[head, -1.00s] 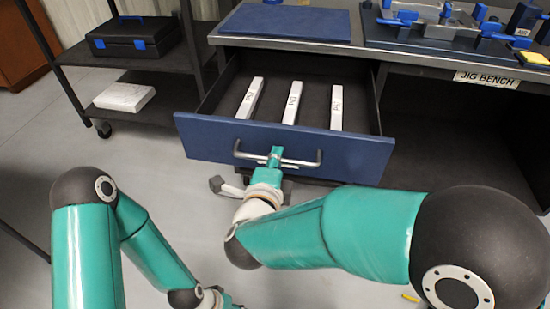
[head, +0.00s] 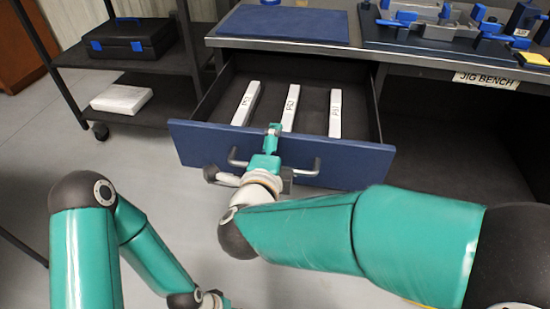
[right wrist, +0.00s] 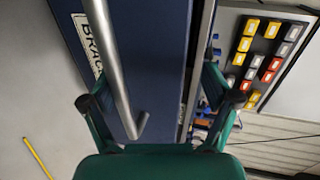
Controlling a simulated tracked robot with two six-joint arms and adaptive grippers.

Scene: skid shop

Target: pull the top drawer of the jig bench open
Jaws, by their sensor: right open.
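The top drawer (head: 190,143) of the jig bench (head: 400,64) stands well open, with its interior in plain view. Its blue front also shows in the right wrist view (right wrist: 155,60), with a partly visible label. The silver bar handle (head: 305,171) is on the drawer front, partly hidden by my right gripper. My right gripper (head: 272,130) is open at the drawer front, its fingertips above the handle near the front's top edge. In the right wrist view the handle (right wrist: 112,70) passes between the spread fingers. My left gripper (head: 228,304) is mostly cut off at the bottom edge.
Three white labelled bars (head: 289,107) lie in the drawer. A blue mat (head: 283,24) and clamp fixtures (head: 440,25) are on the bench top. At left, a shelf holds a black case (head: 130,37) and a white block (head: 122,99). Floor in front of the drawer is clear.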

